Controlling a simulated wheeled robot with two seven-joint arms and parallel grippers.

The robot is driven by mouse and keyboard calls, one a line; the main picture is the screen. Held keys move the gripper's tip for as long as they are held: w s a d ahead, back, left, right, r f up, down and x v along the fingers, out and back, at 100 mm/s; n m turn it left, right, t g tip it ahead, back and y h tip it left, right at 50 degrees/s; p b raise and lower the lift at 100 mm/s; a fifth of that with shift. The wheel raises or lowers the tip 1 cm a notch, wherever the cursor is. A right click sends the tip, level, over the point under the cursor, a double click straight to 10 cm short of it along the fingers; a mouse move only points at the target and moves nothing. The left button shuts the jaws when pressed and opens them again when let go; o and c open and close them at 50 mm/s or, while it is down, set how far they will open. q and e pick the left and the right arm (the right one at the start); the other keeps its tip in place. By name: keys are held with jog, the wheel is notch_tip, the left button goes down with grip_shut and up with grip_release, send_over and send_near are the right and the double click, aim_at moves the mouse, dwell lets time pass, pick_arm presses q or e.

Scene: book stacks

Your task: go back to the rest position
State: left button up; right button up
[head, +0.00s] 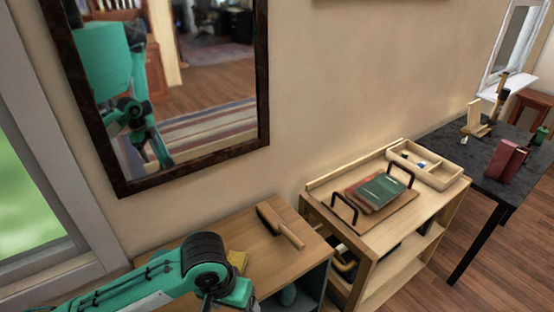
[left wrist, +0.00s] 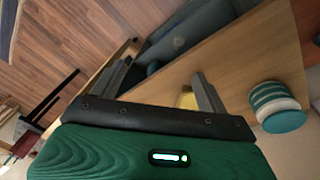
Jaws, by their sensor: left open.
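My left arm comes in from the left in the head view, over the low wooden cabinet (head: 225,225). Its gripper end is at the bottom edge there, and the fingers are not clear. In the left wrist view my left gripper (left wrist: 162,84) is open, with nothing between its two grey fingers. A yellow object (left wrist: 187,101) shows beyond them on the wooden top, and it also shows beside my arm in the head view (head: 237,259). My right gripper is in neither view.
A tray with black handles (head: 399,208) holds a green book (head: 380,191) on a red one, on a wooden shelf unit. A wooden-handled brush (head: 281,226) lies on the cabinet. A striped cylinder (left wrist: 278,106) stands near my left gripper. A dark table (head: 455,149) is farther right.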

pick_arm(q)
jog(key=s+a+f+n+t+y, duration=0.1)
jog(key=s+a+f+t+y, duration=0.15)
jog(key=s+a+f, duration=1)
notch_tip(320, 180, down, 28)
jog(key=s+a, duration=0.1)
jog(key=s+a+f+g, duration=0.1)
jog(key=s+a+f, duration=0.1)
jog(key=s+f, duration=0.7)
jog(key=s+a+f+g, duration=0.1)
jog(key=s+f, duration=0.9)
jog(key=f, duration=0.1)
jog(key=shift+s+a+h, duration=0.2)
jog(key=shift+a+h, duration=0.15)
